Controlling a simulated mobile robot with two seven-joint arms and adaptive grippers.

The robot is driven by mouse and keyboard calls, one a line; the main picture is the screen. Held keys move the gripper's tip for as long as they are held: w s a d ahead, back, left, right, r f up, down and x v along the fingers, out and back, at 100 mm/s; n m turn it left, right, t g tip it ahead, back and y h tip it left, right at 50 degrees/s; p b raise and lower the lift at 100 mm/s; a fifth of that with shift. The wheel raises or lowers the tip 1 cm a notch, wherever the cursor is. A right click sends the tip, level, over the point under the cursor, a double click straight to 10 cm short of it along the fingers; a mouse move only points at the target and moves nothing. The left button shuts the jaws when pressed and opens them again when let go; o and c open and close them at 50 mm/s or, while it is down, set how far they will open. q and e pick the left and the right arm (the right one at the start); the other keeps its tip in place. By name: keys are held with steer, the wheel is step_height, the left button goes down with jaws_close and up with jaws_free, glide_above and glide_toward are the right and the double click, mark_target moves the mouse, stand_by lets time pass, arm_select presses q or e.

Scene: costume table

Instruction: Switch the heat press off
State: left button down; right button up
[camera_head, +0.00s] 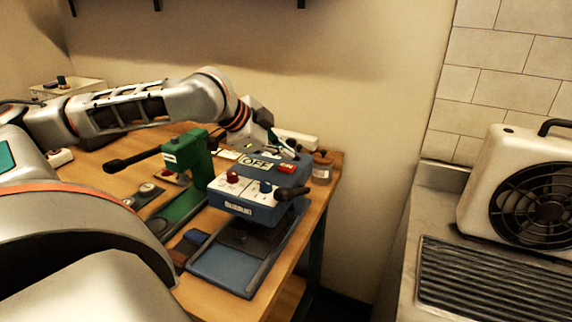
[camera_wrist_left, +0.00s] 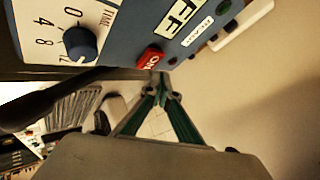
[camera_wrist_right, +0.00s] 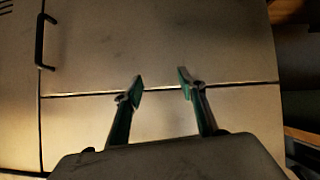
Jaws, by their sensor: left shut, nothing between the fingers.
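The blue heat press (camera_head: 250,208) stands on the wooden table. Its top panel carries a red switch (camera_head: 287,169) beside a pale OFF plate (camera_head: 257,163). In the left wrist view the red switch (camera_wrist_left: 150,58) shows the letters ON. My left gripper (camera_head: 282,148) is just behind the panel's far edge, close to the switch. In the left wrist view its fingertips (camera_wrist_left: 161,82) are together and empty, just beside the red switch; I cannot tell whether they touch it. My right gripper (camera_wrist_right: 161,82) shows only in its wrist view, fingers apart and empty, before a plain pale panelled surface.
A green press (camera_head: 187,160) with a black lever stands left of the heat press. A small brown jar (camera_head: 322,166) is at the table's right rear corner. A fan heater (camera_head: 525,190) stands on the counter at right. A gap separates table and counter.

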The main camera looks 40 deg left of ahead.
mark_target(285, 167)
arm_select(q)
steer(key=shift+r+p, duration=2.25)
steer(key=shift+p, duration=0.85)
steer(key=shift+r, duration=0.75)
